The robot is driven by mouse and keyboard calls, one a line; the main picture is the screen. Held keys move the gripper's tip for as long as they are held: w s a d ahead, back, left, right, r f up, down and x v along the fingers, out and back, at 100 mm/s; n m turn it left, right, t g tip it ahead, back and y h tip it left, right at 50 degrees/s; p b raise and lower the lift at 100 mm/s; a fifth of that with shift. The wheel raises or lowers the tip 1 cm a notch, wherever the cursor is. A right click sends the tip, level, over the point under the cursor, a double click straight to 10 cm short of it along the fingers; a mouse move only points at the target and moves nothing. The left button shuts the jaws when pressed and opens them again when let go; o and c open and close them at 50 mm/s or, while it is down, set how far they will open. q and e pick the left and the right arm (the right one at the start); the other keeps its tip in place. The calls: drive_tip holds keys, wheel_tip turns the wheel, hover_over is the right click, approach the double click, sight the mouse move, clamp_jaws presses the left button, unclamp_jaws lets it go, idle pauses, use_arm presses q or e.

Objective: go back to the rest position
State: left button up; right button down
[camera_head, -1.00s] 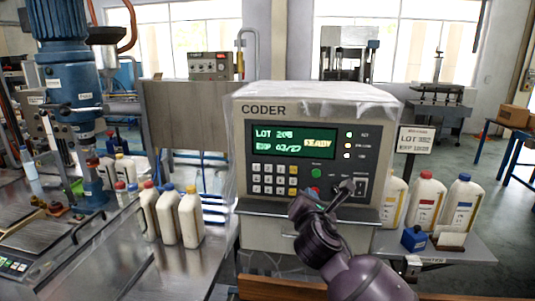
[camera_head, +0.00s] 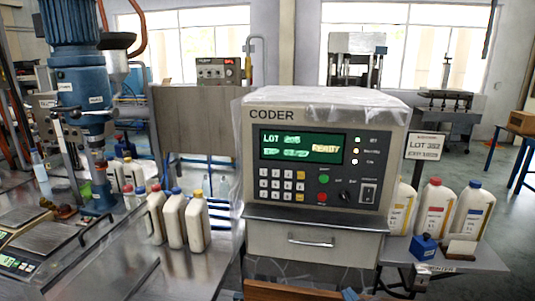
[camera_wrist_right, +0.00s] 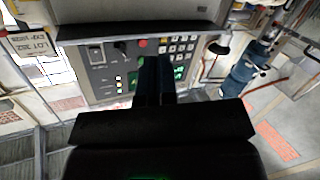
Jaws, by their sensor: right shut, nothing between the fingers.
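My right gripper (camera_wrist_right: 153,75) shows in the right wrist view as dark fingers, shut and empty, in front of the coder's panel. In the head view no gripper can be made out. The white coder machine (camera_head: 262,200) stands in the middle of the head view, with a lit display, a keypad, a green and a red button, a dial and a rocker switch. Its panel also shows upside down in the right wrist view (camera_wrist_right: 100,60), partly hidden by my right gripper. My left gripper is in neither view.
White bottles (camera_head: 172,222) stand on the metal bench left of the coder. More bottles (camera_head: 433,210), a blue block (camera_head: 423,246) and a lot sign (camera_head: 426,146) are on the right. A blue drill-like machine (camera_head: 80,90) stands at far left.

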drive_tip(key=s+d+f+m+g+h, duration=0.1)
drive_tip(key=s+d+f, duration=0.3)
drive_tip(key=s+f, duration=0.5)
drive_tip(key=s+d+f+m+g+h, duration=0.2)
drive_tip(key=s+d+f, duration=0.3)
drive_tip(key=s, duration=0.8)
wheel_tip(320, 180, down, 4)
drive_tip(key=shift+r+m+g, duration=0.1)
drive_tip(key=shift+m+g, duration=0.7)
drive_tip(key=shift+m, duration=0.1)
idle(1.8)
